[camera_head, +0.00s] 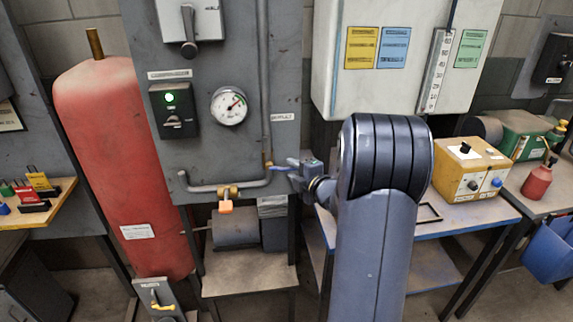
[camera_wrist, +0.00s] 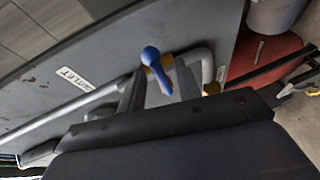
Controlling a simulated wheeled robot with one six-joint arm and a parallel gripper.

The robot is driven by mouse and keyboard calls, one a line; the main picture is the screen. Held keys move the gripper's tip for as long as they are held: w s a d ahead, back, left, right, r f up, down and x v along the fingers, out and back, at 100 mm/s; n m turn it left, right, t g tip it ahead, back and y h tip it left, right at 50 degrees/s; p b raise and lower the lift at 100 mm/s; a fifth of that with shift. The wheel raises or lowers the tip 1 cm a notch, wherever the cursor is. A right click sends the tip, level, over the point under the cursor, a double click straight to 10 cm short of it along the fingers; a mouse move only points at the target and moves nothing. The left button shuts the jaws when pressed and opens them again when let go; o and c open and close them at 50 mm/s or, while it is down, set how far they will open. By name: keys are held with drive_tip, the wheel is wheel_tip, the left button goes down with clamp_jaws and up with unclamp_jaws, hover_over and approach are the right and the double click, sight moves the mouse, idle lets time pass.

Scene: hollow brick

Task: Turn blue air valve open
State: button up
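The blue air valve handle (camera_wrist: 155,65) sits on a brass fitting in the grey pipe on the panel, below the OUTLET label (camera_wrist: 75,77). In the head view a little of the blue handle (camera_head: 273,166) shows at the panel's lower right, beside my gripper (camera_head: 289,168). My arm covers the area to the right. In the wrist view my gripper (camera_wrist: 158,90) has its two grey fingers apart, one on each side of the handle's lower end. I cannot tell whether either finger touches the handle.
A red tank (camera_head: 125,170) stands left. A bench (camera_head: 470,214) with a yellow box (camera_head: 472,168) stands right.

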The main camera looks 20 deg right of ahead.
sight(292, 169)
drive_tip(key=shift+x, duration=1.95)
drive_tip(key=shift+c, duration=0.2)
clamp_jaws()
